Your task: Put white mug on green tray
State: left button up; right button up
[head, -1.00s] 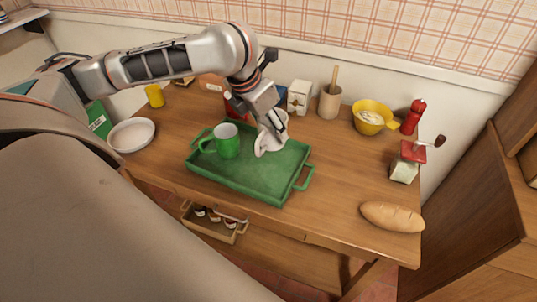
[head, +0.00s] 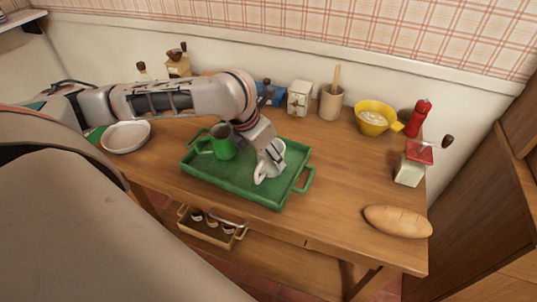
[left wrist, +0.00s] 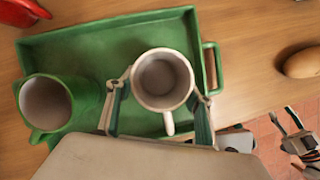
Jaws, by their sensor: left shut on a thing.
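The white mug (head: 268,166) is over the right part of the green tray (head: 235,178) in the head view, partly hidden by my left gripper (head: 270,156). In the left wrist view the white mug (left wrist: 162,80) sits upright between the fingers of my left gripper (left wrist: 160,95), which is shut on it. I cannot tell whether its base touches the tray. A green mug (head: 222,150) stands on the left part of the tray. My right gripper (left wrist: 283,116) shows at the lower right of the left wrist view, fingers apart and empty, away from the tray.
A white bowl (head: 126,137) stands left of the tray. A bread loaf (head: 397,221), a grinder (head: 411,166), a yellow bowl (head: 374,118) and a wooden mortar (head: 331,103) stand right and behind. The table between tray and loaf is clear.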

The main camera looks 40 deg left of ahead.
pick_arm(q)
jog(key=shift+f, duration=0.15)
jog(key=o, duration=1.3)
jog(key=shift+r, duration=0.2)
jog(key=p+v, duration=0.4)
jog(key=v, duration=0.8)
jog(key=shift+f, duration=0.1)
